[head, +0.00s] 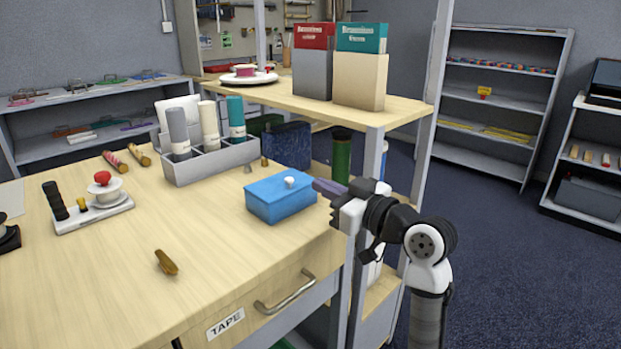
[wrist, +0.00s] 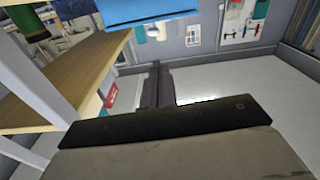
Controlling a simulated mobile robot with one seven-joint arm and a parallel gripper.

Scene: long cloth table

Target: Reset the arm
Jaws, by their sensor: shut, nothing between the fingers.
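My gripper (head: 328,188) is at the right end of the table, just right of the blue lidded box and above the table's edge. Its fingers point left toward the box. In the wrist view the two dark fingers (wrist: 155,85) lie together with nothing between them. The blue box (head: 281,198) with a white knob stands closed on the table (head: 120,260). A blue surface also shows at the top of the wrist view (wrist: 165,18). I cannot tell whether the fingertips touch the box.
A raised wooden shelf (head: 280,96) with two upright boxes stands behind my gripper, its post close to my arm. A grey rack (head: 212,163) holds several rolls. A brass piece (head: 166,262) lies near the front. A drawer handle (head: 284,291) sticks out below. Open floor (head: 500,260) lies right.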

